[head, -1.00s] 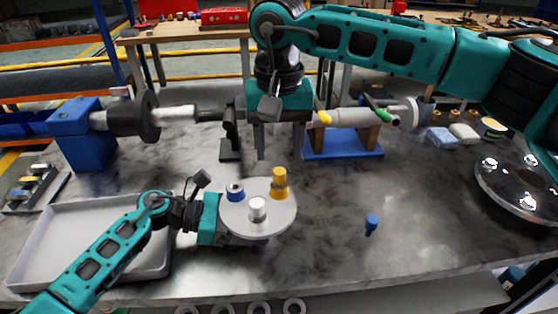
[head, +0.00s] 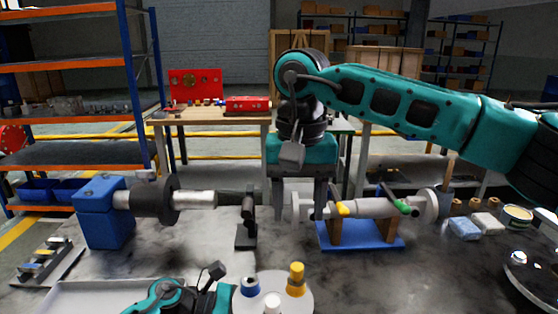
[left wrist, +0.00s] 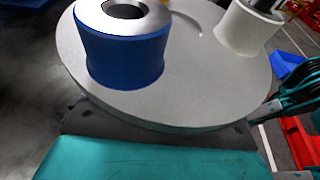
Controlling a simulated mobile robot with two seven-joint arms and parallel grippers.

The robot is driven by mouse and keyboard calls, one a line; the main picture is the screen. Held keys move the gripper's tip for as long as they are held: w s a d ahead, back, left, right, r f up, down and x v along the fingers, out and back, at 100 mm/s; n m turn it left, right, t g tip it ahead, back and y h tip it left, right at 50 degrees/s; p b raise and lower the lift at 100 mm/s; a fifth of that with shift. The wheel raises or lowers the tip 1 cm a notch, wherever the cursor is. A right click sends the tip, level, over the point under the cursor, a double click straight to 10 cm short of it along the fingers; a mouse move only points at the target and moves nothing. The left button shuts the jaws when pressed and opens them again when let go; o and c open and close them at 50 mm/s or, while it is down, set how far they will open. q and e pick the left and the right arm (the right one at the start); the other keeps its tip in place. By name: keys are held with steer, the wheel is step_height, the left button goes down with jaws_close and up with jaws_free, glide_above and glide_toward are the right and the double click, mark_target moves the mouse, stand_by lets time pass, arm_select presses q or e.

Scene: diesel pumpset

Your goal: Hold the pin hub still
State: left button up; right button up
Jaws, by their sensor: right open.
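The pin hub (head: 272,303), a light grey round disc, shows at the bottom edge of the head view, partly cut off. On it stand a blue collar (head: 249,287), a white pin (head: 272,302) and a yellow pin (head: 296,280). In the left wrist view the disc (left wrist: 190,90) fills the upper middle, with the blue collar (left wrist: 125,50) near. My left gripper (head: 224,298) is at the disc's left edge; its fingers are hidden. My right gripper (head: 298,212) points down, open, fingers apart, by the left end of the grey roller (head: 365,208).
The roller lies on a blue-based stand (head: 360,238). A blue block with a shaft (head: 105,213) stands at left, and a black upright (head: 247,222) near the middle. A grey tray (head: 90,298) is at front left. Blue and white blocks (head: 464,228) sit at right.

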arm_select(q)
steer(key=shift+o, duration=0.5)
steer(key=shift+a, duration=0.1)
